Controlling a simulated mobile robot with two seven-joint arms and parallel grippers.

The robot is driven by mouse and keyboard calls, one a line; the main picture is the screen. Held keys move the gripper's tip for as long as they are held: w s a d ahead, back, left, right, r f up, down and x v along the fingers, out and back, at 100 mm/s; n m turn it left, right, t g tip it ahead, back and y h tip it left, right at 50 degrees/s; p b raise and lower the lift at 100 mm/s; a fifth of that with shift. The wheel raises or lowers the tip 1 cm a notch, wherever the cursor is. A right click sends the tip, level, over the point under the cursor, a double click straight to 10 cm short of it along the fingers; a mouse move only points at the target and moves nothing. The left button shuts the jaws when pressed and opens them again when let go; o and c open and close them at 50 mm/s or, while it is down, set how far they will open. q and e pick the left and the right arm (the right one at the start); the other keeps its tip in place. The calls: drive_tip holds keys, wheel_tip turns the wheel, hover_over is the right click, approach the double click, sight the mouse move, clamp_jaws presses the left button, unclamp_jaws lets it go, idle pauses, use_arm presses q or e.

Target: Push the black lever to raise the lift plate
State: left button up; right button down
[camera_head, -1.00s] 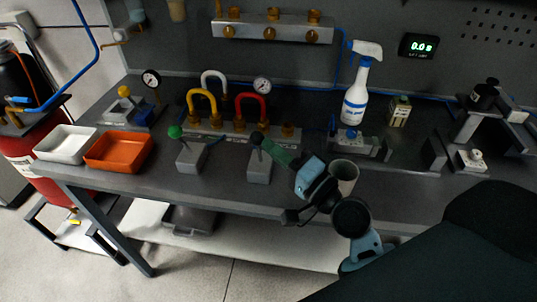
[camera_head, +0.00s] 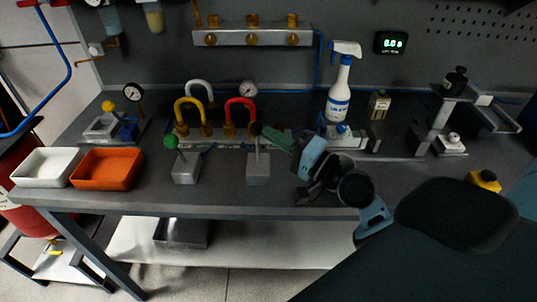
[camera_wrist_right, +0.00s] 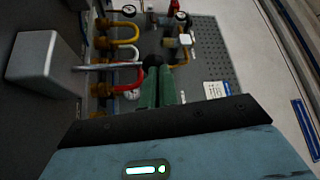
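The black lever (camera_head: 257,131) has a round black knob on a thin rod that rises nearly upright from a grey block (camera_head: 258,172). In the right wrist view the knob (camera_wrist_right: 152,61) is just beyond the fingertips. My right gripper (camera_head: 268,134) comes in from the right, its green fingers at the knob. In the right wrist view the fingers (camera_wrist_right: 160,78) lie close together with nothing visible between them. I cannot tell whether they touch the knob. I cannot tell for certain which part is the lift plate. My left gripper is out of view.
A green-knobbed lever (camera_head: 170,142) stands left of the black one. Behind are coloured pipe loops (camera_head: 240,104) and a gauge. A white spray bottle (camera_head: 338,98) stands behind my right gripper. Orange (camera_head: 108,168) and white (camera_head: 45,166) trays sit at the left.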

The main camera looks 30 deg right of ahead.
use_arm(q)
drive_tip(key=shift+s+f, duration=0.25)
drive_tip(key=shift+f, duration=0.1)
use_arm(e)
drive_tip(key=w+d, duration=0.2)
drive_tip(key=w, duration=0.1)
drive_tip(key=shift+d+r, duration=0.1)
drive_tip(key=shift+r, duration=0.1)
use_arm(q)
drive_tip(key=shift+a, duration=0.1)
use_arm(e)
drive_tip(key=shift+w+d, duration=0.1)
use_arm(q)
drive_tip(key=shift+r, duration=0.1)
use_arm(e)
drive_tip(key=shift+r, duration=0.1)
